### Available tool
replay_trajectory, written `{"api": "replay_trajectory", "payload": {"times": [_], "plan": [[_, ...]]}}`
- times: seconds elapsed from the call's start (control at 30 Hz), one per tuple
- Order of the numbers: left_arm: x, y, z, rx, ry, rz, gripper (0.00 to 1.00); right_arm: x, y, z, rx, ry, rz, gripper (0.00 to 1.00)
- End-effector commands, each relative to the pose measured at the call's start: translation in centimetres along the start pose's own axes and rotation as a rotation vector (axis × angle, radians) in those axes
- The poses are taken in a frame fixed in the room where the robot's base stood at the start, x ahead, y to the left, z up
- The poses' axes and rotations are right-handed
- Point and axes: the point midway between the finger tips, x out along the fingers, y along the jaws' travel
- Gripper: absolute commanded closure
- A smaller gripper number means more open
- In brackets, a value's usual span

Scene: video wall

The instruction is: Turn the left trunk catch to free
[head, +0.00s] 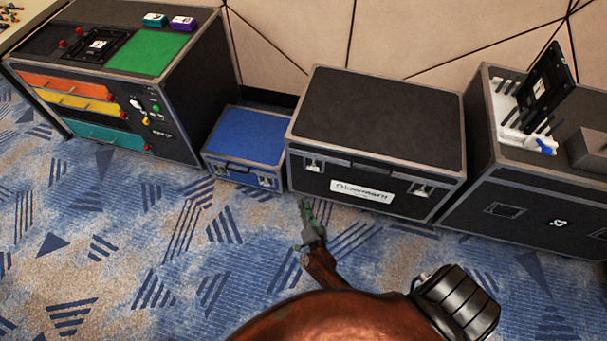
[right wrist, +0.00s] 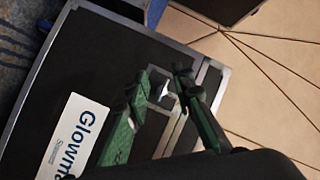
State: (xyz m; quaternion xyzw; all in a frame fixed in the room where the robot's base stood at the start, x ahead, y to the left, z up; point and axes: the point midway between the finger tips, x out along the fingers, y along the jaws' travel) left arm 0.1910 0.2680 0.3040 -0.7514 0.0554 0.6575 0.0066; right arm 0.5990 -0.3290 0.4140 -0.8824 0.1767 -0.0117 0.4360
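The black trunk (head: 375,115) with grey edges and a white label (head: 361,191) stands against the wall. Its left catch (head: 313,164) is a small bright metal piece on the front near the lid seam; its right catch (head: 421,190) sits at the other end. My right gripper (head: 308,207) is in front of the trunk's left end, below the left catch in the head view. In the right wrist view its green fingers (right wrist: 160,78) are apart, with the left catch (right wrist: 163,91) showing between them. I cannot tell whether they touch it. My left gripper is not in view.
A blue case (head: 245,135) stands close left of the trunk. A black cabinet (head: 185,95) with coloured drawers is farther left. Another black case (head: 520,195), with a white rack (head: 508,105) on top, stands at the right. The patterned carpet (head: 130,240) in front is clear.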

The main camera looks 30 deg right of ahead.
Motion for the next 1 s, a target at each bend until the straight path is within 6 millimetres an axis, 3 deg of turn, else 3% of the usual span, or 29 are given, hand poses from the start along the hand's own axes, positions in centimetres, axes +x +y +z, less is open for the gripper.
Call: {"api": "replay_trajectory", "payload": {"times": [0.03, 0.2, 0.4, 0.57, 1.0], "plan": [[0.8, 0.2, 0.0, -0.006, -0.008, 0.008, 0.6, 1.8, 0.6, 0.4, 0.088, 0.078, 0.0, 0.78], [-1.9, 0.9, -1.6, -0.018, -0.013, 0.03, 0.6, 5.6, -0.5, -2.2, 0.385, 0.33, 0.01, 0.78], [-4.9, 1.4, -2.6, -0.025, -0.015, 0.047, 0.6, 7.1, -0.3, -3.6, 0.617, 0.505, 0.042, 0.78], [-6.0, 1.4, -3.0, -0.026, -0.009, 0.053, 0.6, 7.6, -0.3, -4.2, 0.69, 0.555, 0.054, 0.78], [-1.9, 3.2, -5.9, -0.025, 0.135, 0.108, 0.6, 12.7, 1.1, -7.0, 0.692, 0.558, 0.054, 0.78]]}}
